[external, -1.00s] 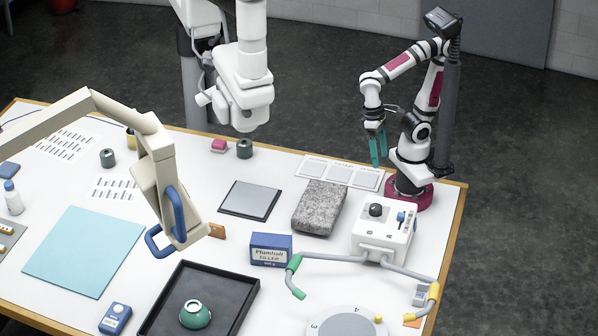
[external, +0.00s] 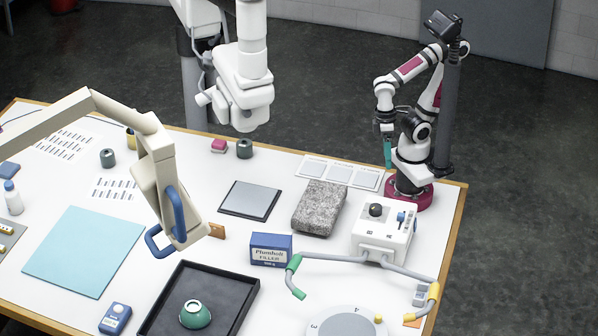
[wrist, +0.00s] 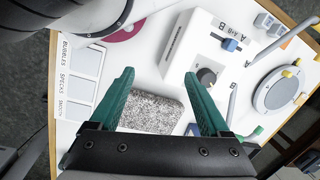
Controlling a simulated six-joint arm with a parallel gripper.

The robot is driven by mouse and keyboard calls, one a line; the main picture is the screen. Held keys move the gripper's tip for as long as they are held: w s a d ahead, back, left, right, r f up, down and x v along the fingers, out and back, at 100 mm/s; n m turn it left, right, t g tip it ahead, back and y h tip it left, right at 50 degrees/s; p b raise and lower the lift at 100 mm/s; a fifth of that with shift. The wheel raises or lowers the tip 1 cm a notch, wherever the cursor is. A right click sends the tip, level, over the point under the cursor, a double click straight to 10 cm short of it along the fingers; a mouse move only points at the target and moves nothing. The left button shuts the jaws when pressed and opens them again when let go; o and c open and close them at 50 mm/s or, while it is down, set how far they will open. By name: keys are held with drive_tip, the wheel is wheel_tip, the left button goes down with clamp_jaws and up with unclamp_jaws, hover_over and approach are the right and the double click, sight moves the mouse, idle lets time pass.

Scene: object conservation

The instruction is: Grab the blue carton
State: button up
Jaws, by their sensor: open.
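The blue carton (external: 270,250) has a pale label and stands upright on the white table, front centre in the external view, at the far edge of the black tray. My gripper (external: 387,152) has teal fingers and hangs in the air at the right, near my base, well away from the carton. In the wrist view my gripper (wrist: 160,76) is open with its fingers spread and nothing between them. I cannot clearly make out the carton in the wrist view.
A grey stone block (external: 319,208) lies between my gripper and the carton. A white control box (external: 382,240) with bent arms stands right of the carton, one green grip close to it. A black tray (external: 240,283) holds a green bowl. A beige arm with a blue gripper (external: 172,225) hangs left.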

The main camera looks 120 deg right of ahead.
drive_tip(key=shift+o, duration=0.3)
drive_tip(key=shift+o, duration=1.3)
drive_tip(key=m+t+h, duration=0.1)
drive_tip(key=t+h, duration=0.3)
hover_over(267, 249)
drive_tip(key=s, duration=0.6)
wheel_tip(267, 249, down, 7)
drive_tip(key=shift+f, duration=0.1)
drive_tip(key=x, duration=1.3)
drive_tip(key=shift+w+d+f, duration=0.15)
drive_tip(key=shift+d+f, duration=0.05)
drive_tip(key=shift+d, duration=0.2)
drive_tip(key=shift+f, duration=0.25)
